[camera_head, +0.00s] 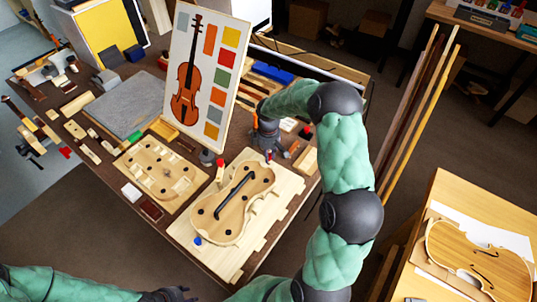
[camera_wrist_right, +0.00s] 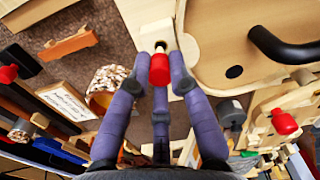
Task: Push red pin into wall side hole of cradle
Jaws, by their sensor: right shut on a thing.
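The cradle (camera_head: 218,250) is a pale wooden board with a violin-shaped form and a black curved handle, on the bench's right part. My right gripper (camera_head: 268,152) is at its far edge. In the right wrist view my right gripper (camera_wrist_right: 158,80) is shut on the red pin (camera_wrist_right: 159,70), its fingers on both sides of the red head. The pin's tip points at a pale block of the cradle (camera_wrist_right: 152,20); whether it is inside a hole I cannot tell. A dark hole (camera_wrist_right: 235,72) shows to the right. My left gripper (camera_head: 168,295) is at the bottom edge, its fingers unclear.
A blue pin (camera_head: 197,241) stands at the cradle's near left. Another red-topped piece (camera_head: 220,166) stands near its far left. A board with holes (camera_head: 150,168) lies to the left, and a violin picture panel (camera_head: 205,75) stands behind. A labelled card (camera_wrist_right: 67,100) lies near my right gripper.

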